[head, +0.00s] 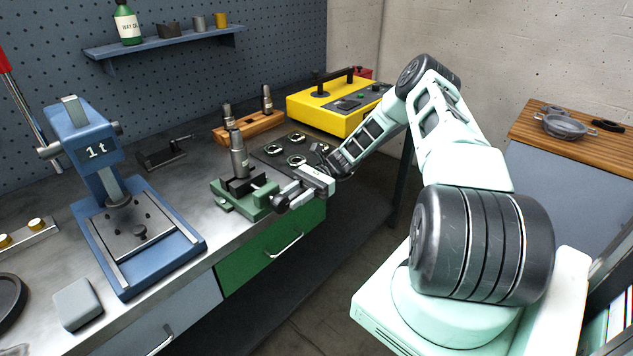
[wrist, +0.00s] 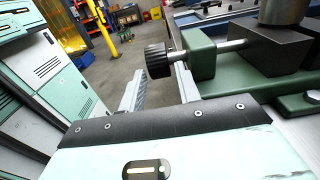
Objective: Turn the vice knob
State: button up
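The green vice (head: 245,200) stands near the bench's front edge and holds a grey upright cylindrical part (head: 238,160) in its dark jaws. In the wrist view, the black ribbed vice knob (wrist: 157,61) sits on a steel screw that runs through the green end block (wrist: 199,56). My gripper (head: 290,197) is at the vice's right side. In the wrist view, its two fingers (wrist: 160,80) are apart, one on each side of the knob in the picture. I cannot tell whether either finger touches the knob.
A blue press (head: 95,150) stands left on the bench. A wooden rack (head: 250,127) with grey holders and a yellow machine (head: 335,105) stand behind the vice. A dark tray (head: 285,150) with round metal parts lies close to my wrist. The floor before the bench is clear.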

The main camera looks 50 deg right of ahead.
jog(key=d+b, duration=0.4)
jog(key=d, duration=1)
jog(key=shift+w+d+r, duration=0.2)
jog(key=shift+w+r, duration=0.05)
jog(key=shift+w, duration=0.1)
